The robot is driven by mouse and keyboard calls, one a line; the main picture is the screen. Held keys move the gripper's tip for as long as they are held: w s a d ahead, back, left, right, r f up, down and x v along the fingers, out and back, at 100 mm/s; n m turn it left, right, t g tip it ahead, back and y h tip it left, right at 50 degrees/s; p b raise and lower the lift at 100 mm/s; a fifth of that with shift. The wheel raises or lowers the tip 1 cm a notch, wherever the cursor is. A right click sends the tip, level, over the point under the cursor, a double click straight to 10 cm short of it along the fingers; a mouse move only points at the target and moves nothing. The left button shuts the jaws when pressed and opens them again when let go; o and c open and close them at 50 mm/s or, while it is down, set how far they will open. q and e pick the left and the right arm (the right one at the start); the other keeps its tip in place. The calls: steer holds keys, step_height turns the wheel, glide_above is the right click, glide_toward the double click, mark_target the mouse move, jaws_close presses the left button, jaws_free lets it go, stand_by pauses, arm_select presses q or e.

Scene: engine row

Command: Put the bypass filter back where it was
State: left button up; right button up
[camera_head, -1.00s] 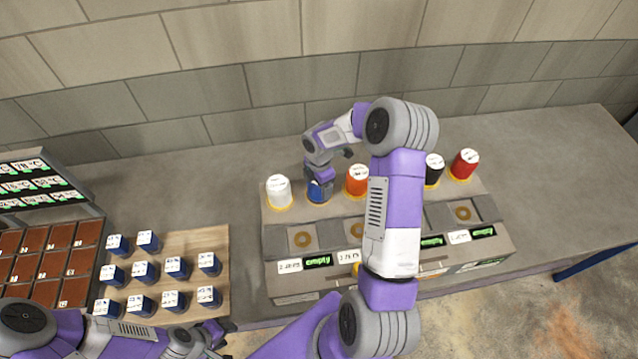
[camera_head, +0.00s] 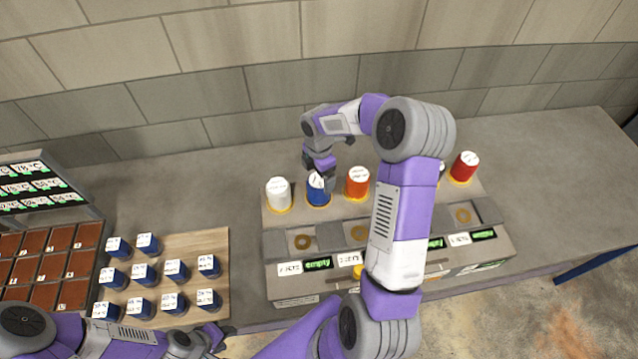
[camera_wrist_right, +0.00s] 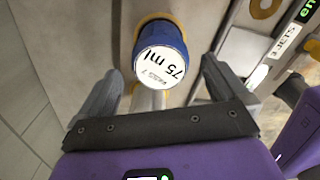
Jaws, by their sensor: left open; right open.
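A blue filter (camera_head: 318,194) with a white lid stands upright in a yellow-ringed seat in the back row of the grey rack. In the right wrist view its lid (camera_wrist_right: 160,68) reads "75 ml", with smaller print above that I cannot read fully. My right gripper (camera_head: 326,180) is open just above and behind the blue filter. In its wrist view the two fingers stand apart on either side of the lid, with no visible grip on it. My left gripper (camera_head: 210,343) is open and low at the left, near the wooden board's front edge.
White (camera_head: 279,194), orange (camera_head: 357,183) and red (camera_head: 464,167) filters stand in the same row; my right arm hides part of it. Front pockets hold rings, with "empty" displays (camera_head: 318,264) below. A wooden board (camera_head: 190,243) carries several blue-sided containers. A wall stands behind.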

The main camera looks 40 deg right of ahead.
steer(key=shift+r, duration=2.7)
